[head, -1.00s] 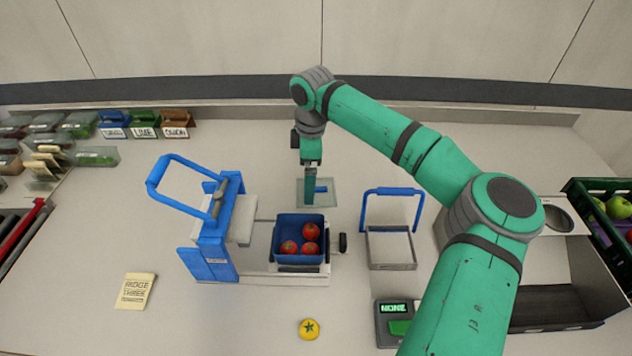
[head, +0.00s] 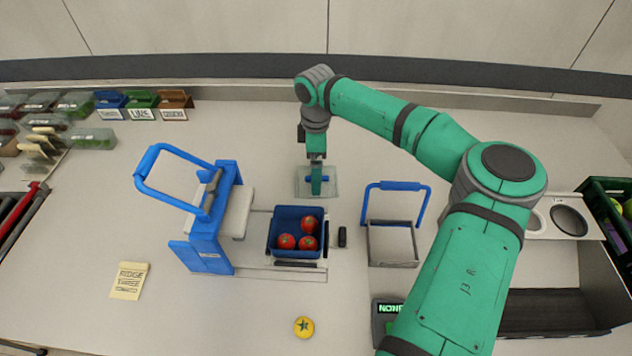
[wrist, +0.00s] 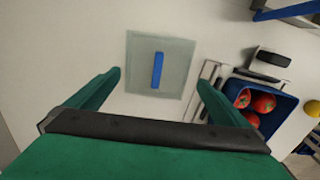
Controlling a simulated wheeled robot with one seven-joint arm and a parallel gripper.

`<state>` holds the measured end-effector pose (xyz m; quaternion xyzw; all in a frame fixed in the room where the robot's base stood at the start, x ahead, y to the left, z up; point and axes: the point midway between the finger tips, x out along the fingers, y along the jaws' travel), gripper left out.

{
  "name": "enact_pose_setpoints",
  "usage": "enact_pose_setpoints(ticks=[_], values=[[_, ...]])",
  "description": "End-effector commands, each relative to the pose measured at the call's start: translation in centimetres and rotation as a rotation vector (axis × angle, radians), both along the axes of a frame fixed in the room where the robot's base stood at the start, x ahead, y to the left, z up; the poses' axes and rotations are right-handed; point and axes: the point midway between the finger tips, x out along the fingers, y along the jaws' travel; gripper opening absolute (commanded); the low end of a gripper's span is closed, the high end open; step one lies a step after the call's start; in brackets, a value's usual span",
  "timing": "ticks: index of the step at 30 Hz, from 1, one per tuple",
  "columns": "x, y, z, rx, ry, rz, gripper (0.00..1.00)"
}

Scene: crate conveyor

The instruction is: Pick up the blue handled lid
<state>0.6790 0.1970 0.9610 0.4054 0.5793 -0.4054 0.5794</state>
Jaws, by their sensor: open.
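The lid is a clear, greenish square plate (head: 303,184) with a blue bar handle. It lies flat on the counter behind the blue crate of tomatoes. In the wrist view the lid (wrist: 174,53) is whole, with its blue handle (wrist: 157,70) upright in the picture. My gripper (head: 316,190) points down over the lid and hides part of it in the head view. In the wrist view my gripper (wrist: 158,82) has its two green fingers spread wide, with nothing between them. The handle appears ahead of and between the fingertips; the height gap is unclear.
The blue crate (head: 284,245) with three tomatoes sits in front of the lid, beside a blue-handled machine (head: 208,235). A yellow tomato (head: 304,327) lies in front.

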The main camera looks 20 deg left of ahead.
Motion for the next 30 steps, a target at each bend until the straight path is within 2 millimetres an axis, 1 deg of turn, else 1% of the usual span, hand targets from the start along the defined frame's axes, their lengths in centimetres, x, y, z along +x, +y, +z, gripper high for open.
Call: enact_pose_setpoints(ticks=[6, 9, 12, 18, 20, 21, 30], values=[[0.3, -0.1, -3.0, -0.002, -0.001, -0.004, 1.0], [0.3, -0.1, -3.9, -0.001, 0.0, -0.005, 1.0], [0.3, -0.1, -4.3, 0.0, -0.001, -0.004, 1.0], [0.2, -0.1, -4.3, 0.0, -0.001, -0.004, 1.0], [0.2, -0.1, -4.3, 0.0, -0.001, -0.004, 0.86], [0.2, -0.1, -4.3, 0.0, -0.001, -0.004, 0.76], [0.2, -0.1, -4.3, 0.0, -0.001, -0.003, 0.75]])
